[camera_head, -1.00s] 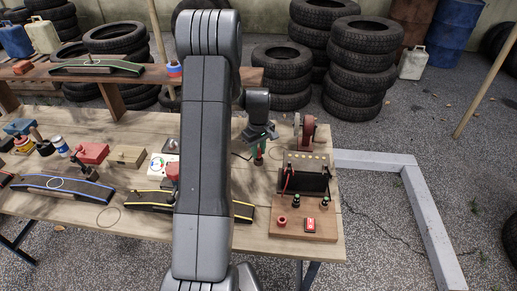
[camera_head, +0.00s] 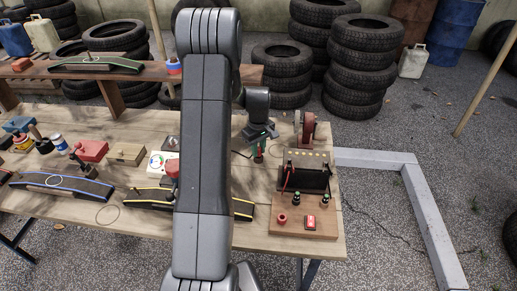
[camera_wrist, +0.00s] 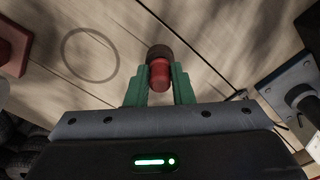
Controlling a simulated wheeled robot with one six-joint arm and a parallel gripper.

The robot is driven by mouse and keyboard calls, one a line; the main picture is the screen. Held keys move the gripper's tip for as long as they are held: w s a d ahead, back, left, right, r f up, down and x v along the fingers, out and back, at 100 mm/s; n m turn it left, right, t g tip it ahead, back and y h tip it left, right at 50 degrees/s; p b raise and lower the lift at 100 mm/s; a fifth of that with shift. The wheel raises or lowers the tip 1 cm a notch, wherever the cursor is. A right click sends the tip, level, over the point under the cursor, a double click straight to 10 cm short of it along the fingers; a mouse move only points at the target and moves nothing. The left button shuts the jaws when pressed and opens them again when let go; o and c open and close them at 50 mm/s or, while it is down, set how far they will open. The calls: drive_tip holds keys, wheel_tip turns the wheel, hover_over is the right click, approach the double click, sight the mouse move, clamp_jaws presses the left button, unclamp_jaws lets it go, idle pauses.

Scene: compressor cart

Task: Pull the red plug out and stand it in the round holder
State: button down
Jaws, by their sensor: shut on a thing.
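My gripper (camera_wrist: 159,84) is shut on the red plug (camera_wrist: 160,75), which sits between its green fingertips in the wrist view. A dark brown round piece, apparently the round holder (camera_wrist: 158,51), shows right at the plug's far end. I cannot tell whether the plug is in it or just above it. In the head view my gripper (camera_head: 260,150) is small, over the table's right part left of the black panel; the plug and holder there are too small to make out clearly.
A red reel (camera_head: 308,128) stands behind. In the wrist view, bare planks with a thin ring (camera_wrist: 90,55) lie left.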

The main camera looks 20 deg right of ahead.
drive_tip(key=shift+f+b, duration=0.35)
drive_tip(key=shift+b, duration=0.1)
idle(0.9)
idle(0.3)
drive_tip(key=c, duration=0.7)
unclamp_jaws()
drive_tip(key=shift+r+p, duration=2.05)
drive_tip(key=shift+r, duration=1.5)
drive_tip(key=shift+f+b, duration=2)
drive_tip(key=shift+f, duration=1.5)
